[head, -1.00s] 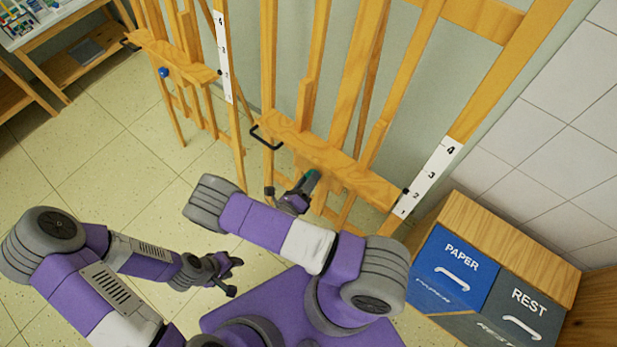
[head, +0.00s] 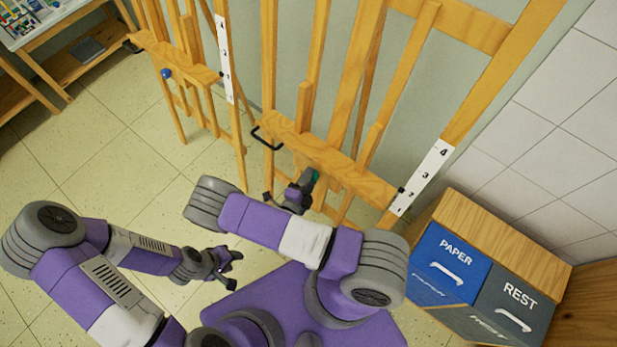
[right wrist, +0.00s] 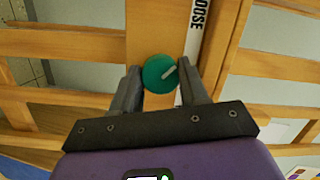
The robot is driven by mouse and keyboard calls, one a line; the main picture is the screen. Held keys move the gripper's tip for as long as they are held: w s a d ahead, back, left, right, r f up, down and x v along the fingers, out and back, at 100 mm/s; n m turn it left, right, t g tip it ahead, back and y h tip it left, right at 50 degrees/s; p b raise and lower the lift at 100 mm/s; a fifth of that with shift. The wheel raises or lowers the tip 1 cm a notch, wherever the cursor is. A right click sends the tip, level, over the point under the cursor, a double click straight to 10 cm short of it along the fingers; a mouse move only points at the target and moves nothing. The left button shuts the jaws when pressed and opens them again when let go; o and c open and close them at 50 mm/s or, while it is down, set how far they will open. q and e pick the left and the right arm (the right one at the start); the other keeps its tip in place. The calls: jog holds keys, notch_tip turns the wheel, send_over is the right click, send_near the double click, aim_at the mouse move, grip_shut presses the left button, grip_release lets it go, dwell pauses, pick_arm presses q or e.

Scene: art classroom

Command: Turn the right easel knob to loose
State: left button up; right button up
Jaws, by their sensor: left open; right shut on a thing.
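The right easel (head: 300,142) stands against the wall in the head view, with a white numbered strip. Its round green knob (right wrist: 158,74) shows in the right wrist view, between the fingertips of my right gripper (right wrist: 159,71). A pale pointer line on the knob slants up to the right. In the head view my right gripper (head: 306,184) is at the easel's crossbar, mostly hiding the knob. My left gripper (head: 232,270) is open and empty, low over the floor.
The left easel (head: 178,58) with a blue knob (head: 166,74) stands further left. Blue PAPER (head: 447,265) and grey REST (head: 515,305) bins stand at the right. A table (head: 50,40) is at the far left. Floor between is clear.

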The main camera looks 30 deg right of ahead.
jog(key=shift+r+n+p, duration=0.1)
jog(key=shift+n+p, duration=0.2)
jog(key=shift+n, duration=0.8)
jog(key=o, duration=1)
jog(key=shift+o, duration=0.2)
jog(key=v, duration=0.7)
jog(key=shift+s+a+r, duration=0.15)
jog(key=shift+a+r, duration=0.05)
